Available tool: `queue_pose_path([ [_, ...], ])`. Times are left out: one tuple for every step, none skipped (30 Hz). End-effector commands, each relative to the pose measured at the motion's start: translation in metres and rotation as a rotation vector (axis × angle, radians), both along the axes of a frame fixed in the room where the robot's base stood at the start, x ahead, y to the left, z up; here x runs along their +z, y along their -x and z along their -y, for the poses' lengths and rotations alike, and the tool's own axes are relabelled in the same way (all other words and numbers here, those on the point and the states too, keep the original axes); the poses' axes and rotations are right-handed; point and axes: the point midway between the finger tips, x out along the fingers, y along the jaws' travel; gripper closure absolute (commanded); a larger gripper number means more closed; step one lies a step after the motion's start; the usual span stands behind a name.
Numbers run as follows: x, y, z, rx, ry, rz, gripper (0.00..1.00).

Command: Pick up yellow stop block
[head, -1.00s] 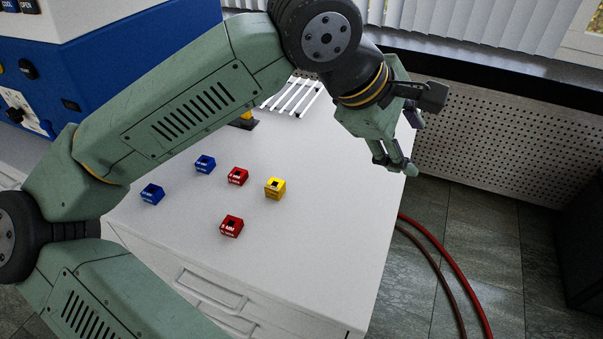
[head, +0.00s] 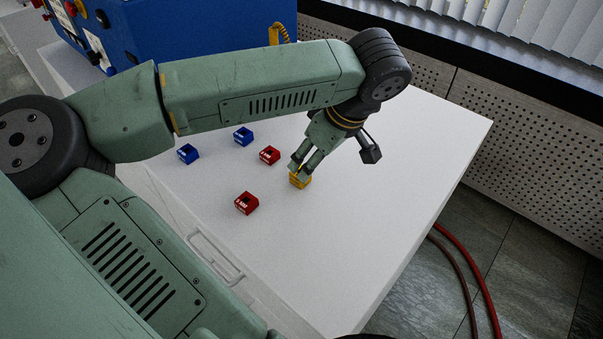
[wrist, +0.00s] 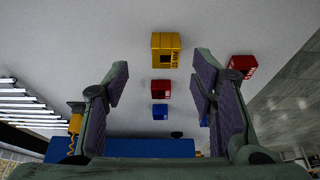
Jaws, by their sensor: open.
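The yellow stop block (head: 300,182) sits on the white cabinet top, right of the red and blue blocks. My gripper (head: 301,167) is over it in the head view, with the fingers pointing down and partly hiding its top. The wrist view shows the yellow block (wrist: 165,50) with a dark square hole and printed lettering, lying in the gap ahead of my fingers. My gripper (wrist: 160,72) is open there, with space on both sides of the block. I cannot tell whether a finger touches it.
Two red blocks (head: 269,155) (head: 246,203) and two blue blocks (head: 243,136) (head: 188,153) stand nearby on the white cabinet top (head: 400,180). A blue machine (head: 180,35) is at the back left. The top is clear to the right, up to its edge. Red hoses (head: 475,275) lie on the floor.

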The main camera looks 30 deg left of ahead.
Motion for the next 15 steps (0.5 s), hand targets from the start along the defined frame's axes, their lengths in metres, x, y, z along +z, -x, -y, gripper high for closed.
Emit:
queue_pose_path([
  [-0.003,0.000,-0.001,0.000,0.001,0.000,0.48],
  [-0.004,0.000,-0.002,0.000,0.001,0.000,0.48],
  [-0.006,0.001,-0.003,0.001,0.001,0.000,0.48],
  [-0.008,0.001,-0.005,0.001,0.002,-0.001,0.48],
  [-0.011,0.002,-0.006,0.001,0.003,-0.001,0.48],
  [-0.016,0.004,-0.009,0.002,0.003,-0.002,0.48],
  [-0.020,0.004,-0.011,0.001,0.005,-0.001,0.48],
  [-0.024,0.005,-0.013,0.001,0.005,-0.001,0.48],
  [-0.029,0.006,-0.016,0.001,0.004,0.000,0.48],
  [-0.034,0.006,-0.018,0.000,0.006,-0.002,0.48],
  [-0.038,0.005,-0.019,0.000,0.004,-0.001,0.48],
  [-0.043,0.005,-0.021,0.000,0.004,0.000,0.48],
  [-0.045,0.004,-0.022,0.000,0.004,0.000,0.48],
  [-0.047,0.004,-0.023,-0.001,0.004,0.002,0.48],
  [-0.049,0.004,-0.024,-0.001,0.004,0.002,0.48],
])
